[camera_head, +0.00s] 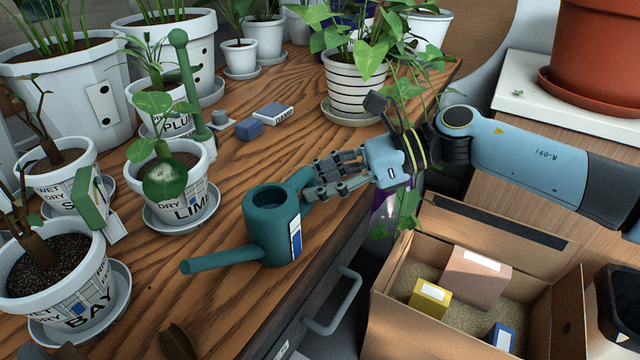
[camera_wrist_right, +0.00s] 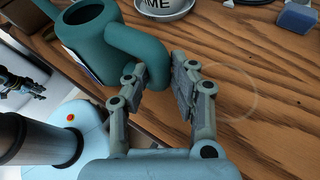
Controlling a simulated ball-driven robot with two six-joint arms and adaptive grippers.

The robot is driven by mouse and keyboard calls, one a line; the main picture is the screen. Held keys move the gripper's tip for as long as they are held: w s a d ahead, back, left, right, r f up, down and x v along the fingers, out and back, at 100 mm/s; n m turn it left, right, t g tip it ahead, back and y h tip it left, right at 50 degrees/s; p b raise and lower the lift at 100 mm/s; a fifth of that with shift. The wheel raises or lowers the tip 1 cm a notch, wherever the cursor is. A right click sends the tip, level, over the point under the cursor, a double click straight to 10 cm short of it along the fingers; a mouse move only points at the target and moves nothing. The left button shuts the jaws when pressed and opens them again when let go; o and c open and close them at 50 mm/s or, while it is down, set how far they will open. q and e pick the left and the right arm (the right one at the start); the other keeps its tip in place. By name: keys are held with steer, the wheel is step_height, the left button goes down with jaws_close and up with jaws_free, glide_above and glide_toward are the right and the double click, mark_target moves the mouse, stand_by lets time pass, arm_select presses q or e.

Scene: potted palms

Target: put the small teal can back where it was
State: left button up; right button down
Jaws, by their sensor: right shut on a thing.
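The small teal can (camera_head: 268,228) is a watering can with a spout pointing left and a white and blue label on its side. It is upright at the front edge of the wooden table; I cannot tell whether its base touches the wood. My right gripper (camera_head: 322,180) comes from the right and is shut on the can's handle. In the right wrist view the teal handle (camera_wrist_right: 140,45) runs down between the fingers (camera_wrist_right: 162,84). A dark hand at the left of that view, apparently my left gripper (camera_wrist_right: 28,88), is small and its jaws are unclear.
The lime pot (camera_head: 172,190) stands on a saucer behind the can, with other labelled pots to the left. An open cardboard box (camera_head: 400,325) sits below the edge at right.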

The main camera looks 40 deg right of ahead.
steer(key=shift+f, duration=0.2)
steer(key=c, duration=1.1)
jaws_free()
steer(key=shift+r, duration=0.1)
steer(key=shift+r, duration=0.15)
steer(key=p+v, duration=0.3)
steer(key=v, duration=0.9)
